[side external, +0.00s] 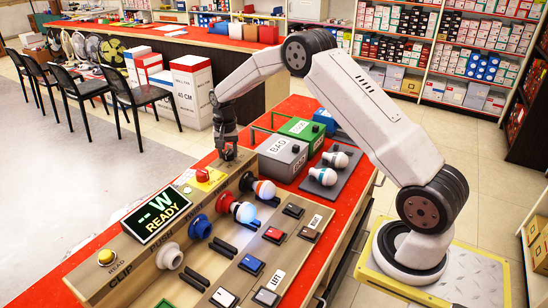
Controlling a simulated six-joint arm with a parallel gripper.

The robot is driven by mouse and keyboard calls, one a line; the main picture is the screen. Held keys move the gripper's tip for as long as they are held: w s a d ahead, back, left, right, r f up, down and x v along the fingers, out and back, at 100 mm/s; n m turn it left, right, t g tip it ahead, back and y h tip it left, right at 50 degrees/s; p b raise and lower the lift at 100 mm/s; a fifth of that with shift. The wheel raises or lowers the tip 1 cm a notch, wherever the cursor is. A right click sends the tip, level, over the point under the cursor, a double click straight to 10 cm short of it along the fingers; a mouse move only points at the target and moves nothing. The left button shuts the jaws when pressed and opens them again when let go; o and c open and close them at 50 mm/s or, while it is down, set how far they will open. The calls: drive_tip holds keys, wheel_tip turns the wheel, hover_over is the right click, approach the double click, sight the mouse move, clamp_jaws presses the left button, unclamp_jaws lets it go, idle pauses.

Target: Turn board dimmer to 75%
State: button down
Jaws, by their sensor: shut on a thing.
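The wooden test board (143,262) lies on the red-topped counter, with a display (158,213) reading "-- W READY". My gripper (228,155) points down at the board's far end, beyond the red button. It is shut on a small part there, which I take to be the dimmer knob; the fingers mostly hide it. The knob's setting and any scale marks cannot be read.
A red button on a yellow box (203,175) stands just in front of my gripper. Sockets with bulbs (264,189) and several switches cover the board. A grey "BAD" bin (282,155), a green bin (303,132) and a tray of bulbs (324,177) stand to the right.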

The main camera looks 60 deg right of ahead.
sight(228, 151)
drive_tip(key=n, duration=0.5)
drive_tip(key=shift+n, duration=0.3)
idle(0.4)
drive_tip(key=shift+c, duration=1.1)
unclamp_jaws()
drive_tip(key=shift+r, duration=3.95)
